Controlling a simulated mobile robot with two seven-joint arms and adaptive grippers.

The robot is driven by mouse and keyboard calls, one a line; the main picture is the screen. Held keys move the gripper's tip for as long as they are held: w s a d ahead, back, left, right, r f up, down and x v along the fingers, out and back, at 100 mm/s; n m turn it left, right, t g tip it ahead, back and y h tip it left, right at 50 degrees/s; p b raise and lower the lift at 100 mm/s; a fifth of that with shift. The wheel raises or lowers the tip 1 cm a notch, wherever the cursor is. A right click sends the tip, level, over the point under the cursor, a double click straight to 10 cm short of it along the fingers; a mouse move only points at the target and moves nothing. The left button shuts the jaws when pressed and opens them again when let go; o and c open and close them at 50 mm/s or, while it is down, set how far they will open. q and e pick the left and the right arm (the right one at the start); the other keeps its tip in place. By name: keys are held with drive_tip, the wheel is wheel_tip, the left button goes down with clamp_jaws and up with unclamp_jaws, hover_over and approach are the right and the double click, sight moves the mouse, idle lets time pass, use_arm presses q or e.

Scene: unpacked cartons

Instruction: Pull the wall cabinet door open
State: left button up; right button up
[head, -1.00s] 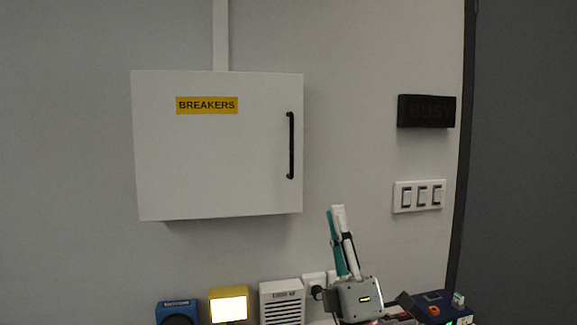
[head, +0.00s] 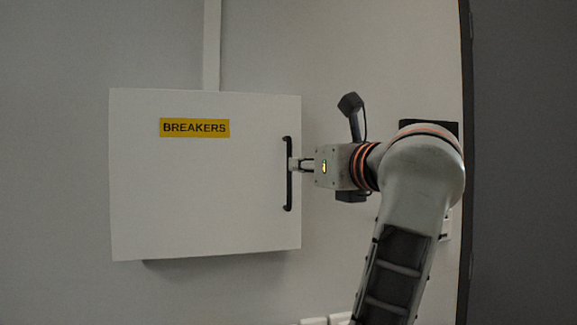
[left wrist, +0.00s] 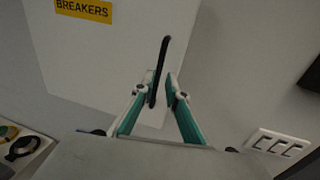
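The white wall cabinet (head: 200,195) carries a yellow BREAKERS label (head: 194,128), and its door looks closed. A black vertical bar handle (head: 288,191) is near the door's right edge. My left gripper (head: 294,164) is at the handle's middle, reaching in from the right. In the left wrist view, the handle (left wrist: 164,52) passes between the two fingertips of my left gripper (left wrist: 160,84). The handle lies close to the left finger, and a narrow gap shows toward the right finger. My right gripper is out of view.
A white conduit (head: 211,45) runs up the wall above the cabinet. A dark sign (head: 450,126) is partly hidden behind my arm. A switch panel (left wrist: 276,145) is on the wall at right. The wall left of the cabinet is clear.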

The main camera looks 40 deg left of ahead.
use_arm(q)
drive_tip(key=x, duration=0.6)
drive_tip(key=shift+w+a, duration=0.1)
drive_tip(key=shift+a, duration=0.2)
clamp_jaws()
